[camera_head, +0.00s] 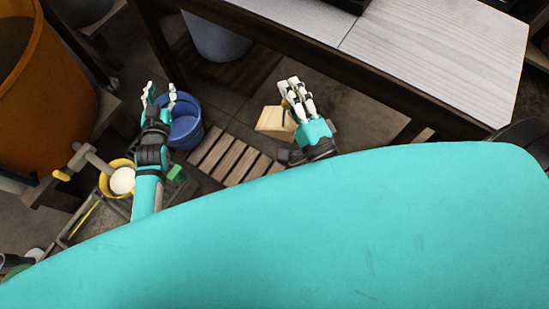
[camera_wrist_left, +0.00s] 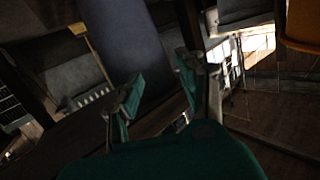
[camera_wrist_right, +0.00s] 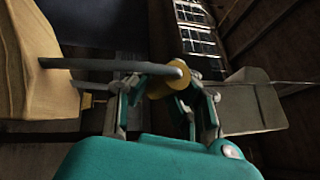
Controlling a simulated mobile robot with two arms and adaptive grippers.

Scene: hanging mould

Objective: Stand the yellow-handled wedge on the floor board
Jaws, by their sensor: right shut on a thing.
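The wedge is a pale wooden block (camera_head: 272,121) below my right gripper in the head view. In the right wrist view the block (camera_wrist_right: 32,62) fills the left edge, with a grey rod running from it to a yellow grip. My right gripper (camera_head: 287,98) is shut on that yellow handle (camera_wrist_right: 160,86). I cannot tell whether the block touches the floor. A slatted wooden floor board (camera_head: 232,155) lies to the left of the block and a little nearer. My left gripper (camera_head: 160,93) is open and empty over a blue bucket; its fingers are apart in the left wrist view (camera_wrist_left: 160,82).
The blue bucket (camera_head: 186,130) stands left of the slats. A yellow bucket with white contents (camera_head: 122,181) and a grey-headed mallet (camera_head: 90,157) are further left. A large orange tub (camera_head: 38,85) is at the left edge. A table (camera_head: 430,50) stands at the upper right.

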